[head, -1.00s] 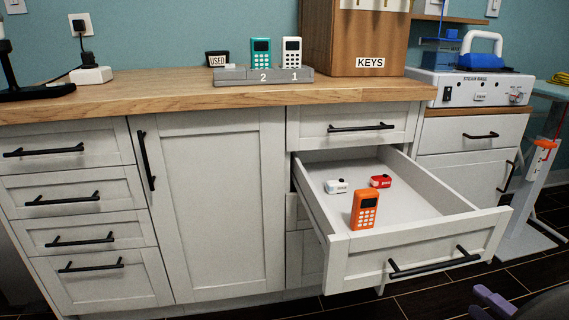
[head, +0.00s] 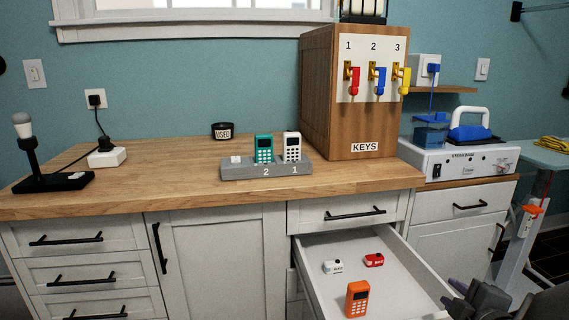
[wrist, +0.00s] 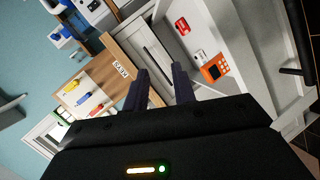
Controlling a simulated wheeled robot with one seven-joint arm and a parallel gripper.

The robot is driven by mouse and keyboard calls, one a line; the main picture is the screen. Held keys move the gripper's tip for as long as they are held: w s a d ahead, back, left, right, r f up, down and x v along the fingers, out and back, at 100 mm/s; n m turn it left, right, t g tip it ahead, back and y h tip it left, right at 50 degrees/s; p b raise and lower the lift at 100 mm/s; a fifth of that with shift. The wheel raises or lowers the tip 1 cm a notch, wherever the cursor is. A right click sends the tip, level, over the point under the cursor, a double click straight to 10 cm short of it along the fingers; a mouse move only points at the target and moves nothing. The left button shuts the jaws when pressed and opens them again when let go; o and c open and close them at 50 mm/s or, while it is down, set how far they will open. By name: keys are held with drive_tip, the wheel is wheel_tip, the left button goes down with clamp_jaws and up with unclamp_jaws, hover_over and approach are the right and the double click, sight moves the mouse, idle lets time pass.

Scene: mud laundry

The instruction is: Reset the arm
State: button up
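My gripper (wrist: 160,85) shows in the wrist view with its two dark fingers apart and nothing between them. In the head view, part of my dark arm shows at the lower right corner, beside the open drawer (head: 418,282); the fingertips are hard to make out there. The drawer holds an orange handheld device (head: 357,299), a white small item (head: 333,267) and a red small item (head: 373,260). The same orange device (wrist: 213,69) shows in the wrist view.
The wooden counter (head: 150,184) carries a grey dock (head: 267,170) with a teal and a white device, a black USED holder (head: 222,131), a lamp and a wooden key cabinet (head: 318,100). A steam device (head: 455,160) stands at right. The open drawer juts out below the counter.

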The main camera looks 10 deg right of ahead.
drive_tip(key=w+a+r+m+g+p, duration=0.2)
drive_tip(key=w+a+r+m+p, duration=0.25)
drive_tip(key=r+p, duration=0.4)
drive_tip(key=w+a+r+m+g+p, duration=0.3)
drive_tip(key=a+r+p, duration=0.2)
drive_tip(key=p, duration=0.7)
drive_tip(key=s+a+r+m+g+y+p, duration=0.1)
drive_tip(key=s+a+r+g+y+p, duration=0.1)
drive_tip(key=a+p, duration=0.6)
drive_tip(key=s+a+r+m+g+y+p, duration=0.1)
drive_tip(key=s+a+r+m+g+p, duration=0.1)
drive_tip(key=a+r+p, duration=0.5)
drive_tip(key=shift+s+a+r+g+y+p, duration=0.3)
drive_tip(key=shift+s+a+g+y+p, duration=0.1)
drive_tip(key=shift+s+a+g, duration=0.6)
